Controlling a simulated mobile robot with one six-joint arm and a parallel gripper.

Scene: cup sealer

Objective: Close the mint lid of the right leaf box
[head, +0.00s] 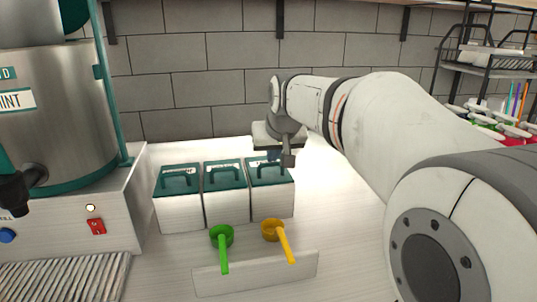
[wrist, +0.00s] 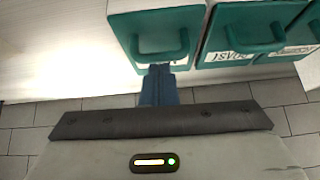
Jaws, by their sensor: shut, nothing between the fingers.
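Three white leaf boxes with teal lids stand in a row in the head view. The right leaf box (head: 273,202) has its teal lid (head: 268,172) lying down on top, seemingly flat, with a raised handle. This lid (wrist: 158,22) also shows at the top of the wrist view, with its label partly hidden by my fingers. My gripper (head: 288,159) is at the back right of this lid. In the wrist view, my gripper (wrist: 159,72) has its blue fingers together at the lid's edge, close to the handle. I cannot tell whether they touch the lid.
The middle box (head: 226,206) and left box (head: 180,216) stand close beside it with lids down. A green scoop (head: 222,236) and a yellow scoop (head: 273,231) rest in front. A steel dispenser (head: 60,120) stands left, a wire rack (head: 490,62) right. Brick wall behind.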

